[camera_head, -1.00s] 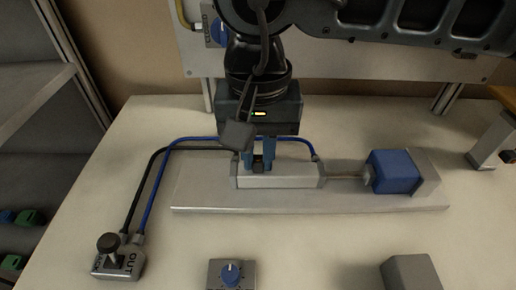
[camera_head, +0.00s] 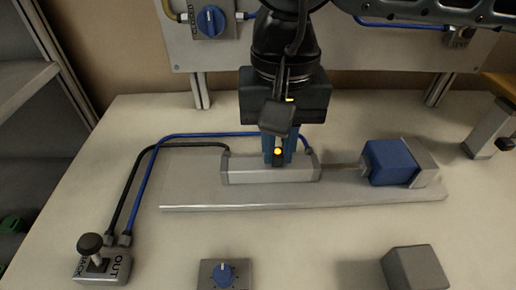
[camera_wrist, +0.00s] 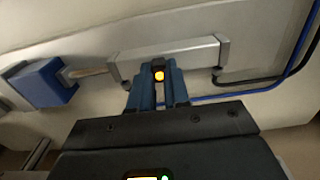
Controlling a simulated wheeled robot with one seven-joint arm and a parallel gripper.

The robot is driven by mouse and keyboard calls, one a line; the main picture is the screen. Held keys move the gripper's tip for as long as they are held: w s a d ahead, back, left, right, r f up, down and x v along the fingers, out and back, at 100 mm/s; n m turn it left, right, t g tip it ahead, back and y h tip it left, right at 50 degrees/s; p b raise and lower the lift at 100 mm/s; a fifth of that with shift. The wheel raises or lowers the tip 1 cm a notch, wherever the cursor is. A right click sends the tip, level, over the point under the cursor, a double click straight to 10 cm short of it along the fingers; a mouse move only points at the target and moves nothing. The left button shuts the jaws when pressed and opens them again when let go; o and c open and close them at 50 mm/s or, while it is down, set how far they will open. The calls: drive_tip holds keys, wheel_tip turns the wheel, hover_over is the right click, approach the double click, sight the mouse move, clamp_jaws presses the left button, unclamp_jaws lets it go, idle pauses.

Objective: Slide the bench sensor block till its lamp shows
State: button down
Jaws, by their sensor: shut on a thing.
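The sensor block (camera_head: 278,157) is a small black block on the upper side of the silver cylinder (camera_head: 250,177), right of the cylinder's middle in the head view. Its lamp glows orange-yellow. My gripper (camera_head: 279,155) is shut on the block, with a blue finger on each side. In the wrist view the block (camera_wrist: 158,64) shows between the fingertips (camera_wrist: 158,80), with its lamp lit, against the cylinder (camera_wrist: 180,55).
The cylinder's rod runs right to a blue block (camera_head: 388,163) on the metal base plate (camera_head: 200,198). Blue and black hoses lead to a valve (camera_head: 100,268) at front left. A blue knob (camera_head: 223,274) and a grey block (camera_head: 415,268) stand in front.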

sight(279, 151)
drive_tip(key=c, duration=1.1)
unclamp_jaws()
drive_tip(key=shift+r, duration=0.15)
wheel_tip(279, 151, up, 8)
drive_tip(key=shift+f, duration=0.2)
